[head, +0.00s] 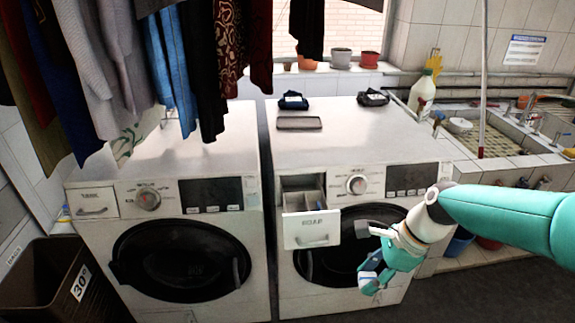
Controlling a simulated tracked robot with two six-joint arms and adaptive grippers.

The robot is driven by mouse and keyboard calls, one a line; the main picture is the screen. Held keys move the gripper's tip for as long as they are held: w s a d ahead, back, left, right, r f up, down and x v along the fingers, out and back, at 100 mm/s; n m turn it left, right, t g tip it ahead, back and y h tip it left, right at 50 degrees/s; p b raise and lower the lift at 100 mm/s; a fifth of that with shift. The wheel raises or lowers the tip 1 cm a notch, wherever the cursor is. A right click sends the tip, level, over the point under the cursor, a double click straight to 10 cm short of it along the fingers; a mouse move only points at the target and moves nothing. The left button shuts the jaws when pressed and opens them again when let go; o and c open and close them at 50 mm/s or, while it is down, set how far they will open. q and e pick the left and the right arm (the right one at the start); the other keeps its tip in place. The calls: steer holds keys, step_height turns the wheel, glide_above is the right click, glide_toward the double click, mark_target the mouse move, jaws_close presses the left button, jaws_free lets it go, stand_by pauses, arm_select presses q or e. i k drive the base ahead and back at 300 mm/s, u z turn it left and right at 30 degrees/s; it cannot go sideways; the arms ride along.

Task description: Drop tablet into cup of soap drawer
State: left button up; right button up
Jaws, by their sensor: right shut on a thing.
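The soap drawer (312,231) is pulled out of the right washing machine's front, with a white front panel marked SOAP. Its open top shows compartments (303,201); I cannot tell clearly which one is the cup. My right gripper (366,262) is in front of the machine's round door, to the right of and a little below the drawer front. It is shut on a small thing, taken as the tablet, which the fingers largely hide. My left gripper is not in view.
The right washing machine (352,140) has a dark phone-like slab (299,123) and small dark items on top. A second washer (165,160) stands left, its drawer shut. Clothes (170,60) hang above it. A brown bin (50,280) stands at lower left; a tiled sink (495,140) is right.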

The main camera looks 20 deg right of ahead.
mark_target(291, 208)
steer(key=i, duration=1.3)
steer(key=u, duration=0.1)
